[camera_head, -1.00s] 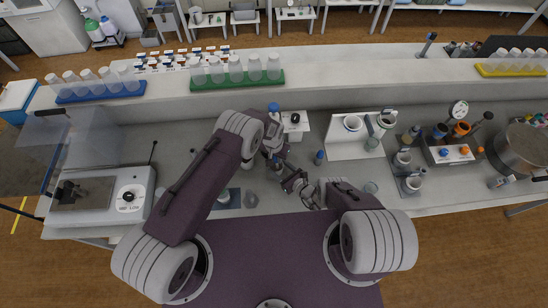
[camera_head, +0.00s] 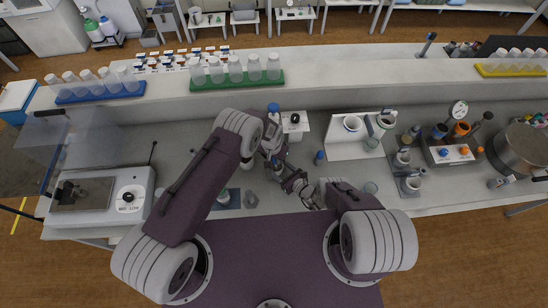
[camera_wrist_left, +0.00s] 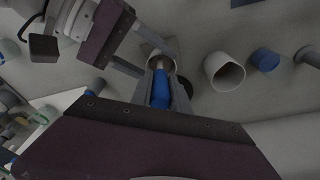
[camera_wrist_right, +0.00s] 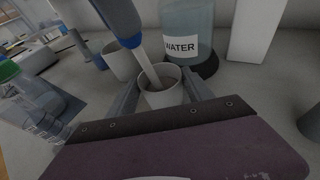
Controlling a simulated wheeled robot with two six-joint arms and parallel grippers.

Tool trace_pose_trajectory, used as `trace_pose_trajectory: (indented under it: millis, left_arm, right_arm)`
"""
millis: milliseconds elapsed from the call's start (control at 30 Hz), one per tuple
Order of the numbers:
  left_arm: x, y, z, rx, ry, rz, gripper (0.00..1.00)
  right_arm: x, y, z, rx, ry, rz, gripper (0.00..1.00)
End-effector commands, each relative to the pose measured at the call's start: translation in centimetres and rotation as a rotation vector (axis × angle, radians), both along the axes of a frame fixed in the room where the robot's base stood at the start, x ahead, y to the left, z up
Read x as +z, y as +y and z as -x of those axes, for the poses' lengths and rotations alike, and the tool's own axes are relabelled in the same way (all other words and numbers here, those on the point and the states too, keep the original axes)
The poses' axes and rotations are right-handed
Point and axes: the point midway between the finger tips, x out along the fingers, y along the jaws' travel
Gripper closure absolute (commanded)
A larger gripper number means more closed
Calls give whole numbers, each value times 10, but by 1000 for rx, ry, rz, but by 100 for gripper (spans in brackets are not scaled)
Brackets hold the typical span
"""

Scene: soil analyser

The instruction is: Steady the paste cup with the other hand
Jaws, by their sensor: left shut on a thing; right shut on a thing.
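The paste cup (camera_wrist_right: 160,92) is a small pale cup standing on the bench. In the right wrist view it sits between the fingers of my right gripper (camera_wrist_right: 160,98), which is shut on it. My left gripper (camera_wrist_left: 162,92) is shut on a blue-handled tool (camera_wrist_left: 160,88); the tool also shows in the right wrist view (camera_wrist_right: 122,20), with its pale shaft slanting down into the cup. In the left wrist view the cup (camera_wrist_left: 153,52) is partly hidden by the tool and fingers. In the head view, my arms largely hide the cup.
A bottle labelled WATER (camera_wrist_right: 187,32) stands close behind the cup. Another pale cup (camera_wrist_right: 116,60) stands beside it. A clear bottle with a green cap (camera_wrist_right: 35,95) is at left. A white-topped balance (camera_head: 128,197) stands on the bench's left.

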Motion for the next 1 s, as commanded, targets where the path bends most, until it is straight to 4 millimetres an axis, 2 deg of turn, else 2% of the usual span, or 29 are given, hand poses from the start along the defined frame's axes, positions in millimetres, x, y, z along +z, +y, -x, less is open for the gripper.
trace_pose_trajectory:
  millis: [67, 133, 233, 300, 533, 1000]
  left_arm:
    - [-1, -5, -8, 1, -3, 2, 100]
    - [-1, 1, -13, 4, -1, 0, 100]
    - [0, 9, -6, 1, 3, -1, 100]
    - [-1, 2, -6, -1, -1, 0, 100]
    - [1, 2, -6, 1, -1, 1, 100]
    - [46, 5, -1, 1, -3, 2, 100]
  right_arm:
    - [-2, 0, 1, 1, 5, 2, 89]
    - [-2, 0, 1, 1, 4, 1, 89]
    - [-2, 0, 1, 1, 4, 1, 89]
    - [-2, 0, 1, 1, 5, 2, 89]
    - [-2, 0, 1, 1, 4, 1, 89]
    - [-2, 0, 1, 1, 4, 1, 89]
